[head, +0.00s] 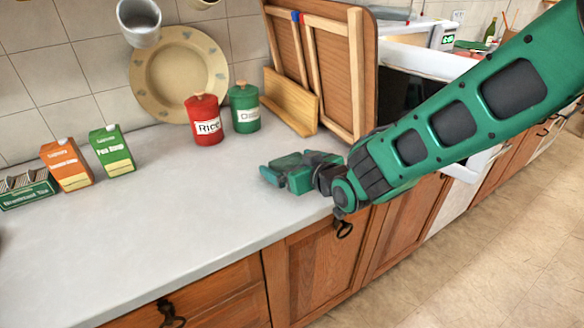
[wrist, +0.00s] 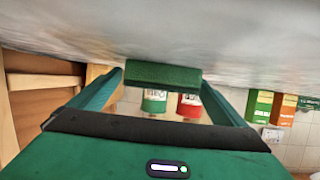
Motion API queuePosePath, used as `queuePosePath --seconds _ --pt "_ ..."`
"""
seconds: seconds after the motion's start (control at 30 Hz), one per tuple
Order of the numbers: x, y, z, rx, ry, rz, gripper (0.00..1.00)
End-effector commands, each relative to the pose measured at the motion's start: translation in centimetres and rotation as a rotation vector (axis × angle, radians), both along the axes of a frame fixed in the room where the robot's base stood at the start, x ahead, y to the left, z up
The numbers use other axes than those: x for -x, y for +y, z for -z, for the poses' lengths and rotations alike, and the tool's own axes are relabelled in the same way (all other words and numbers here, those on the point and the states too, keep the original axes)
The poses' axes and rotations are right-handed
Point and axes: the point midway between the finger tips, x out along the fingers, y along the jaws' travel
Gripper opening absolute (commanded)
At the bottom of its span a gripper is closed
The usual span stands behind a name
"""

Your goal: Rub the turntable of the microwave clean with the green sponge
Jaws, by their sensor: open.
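My gripper (head: 280,173) is open, low over the counter near its front edge. In the wrist view, the green sponge (wrist: 163,74) is between the tips of my gripper (wrist: 162,86), against the grey counter surface. I cannot tell whether either finger touches it. In the head view I cannot tell the sponge from the green fingers. A white appliance with a green display (head: 447,36), perhaps the microwave, stands at the far right end, partly hidden. No turntable shows.
The grey counter (head: 180,215) is clear left of my gripper. A red rice canister (head: 204,120) and green canister (head: 244,108) stand behind. Green (head: 112,150) and orange (head: 67,165) cartons stand left. Wooden boards (head: 333,75) lean behind my arm.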

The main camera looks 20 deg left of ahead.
Motion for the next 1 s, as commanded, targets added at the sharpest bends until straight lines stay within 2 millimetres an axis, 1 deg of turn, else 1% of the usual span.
queuePosePath --seconds 0.17,0.2,0.37,0.4,0.77,0.87,0.97,1.0 --pt "0.0 0.0 0.0 0.000 0.000 0.000 0.96" --pt "0.0 0.0 0.0 0.000 0.000 0.000 0.94" --pt "0.0 0.0 0.0 0.000 0.000 0.000 0.55" --pt "0.0 0.0 0.0 0.000 0.000 0.000 0.53" --pt "0.0 0.0 -0.3 -0.001 -0.001 0.000 0.53" --pt "-0.1 0.0 -1.0 -0.001 -0.002 0.001 0.53" --pt "-0.1 0.0 -2.1 -0.002 -0.002 0.002 0.53" --pt "-0.1 0.0 -2.7 -0.003 -0.004 0.002 0.53"
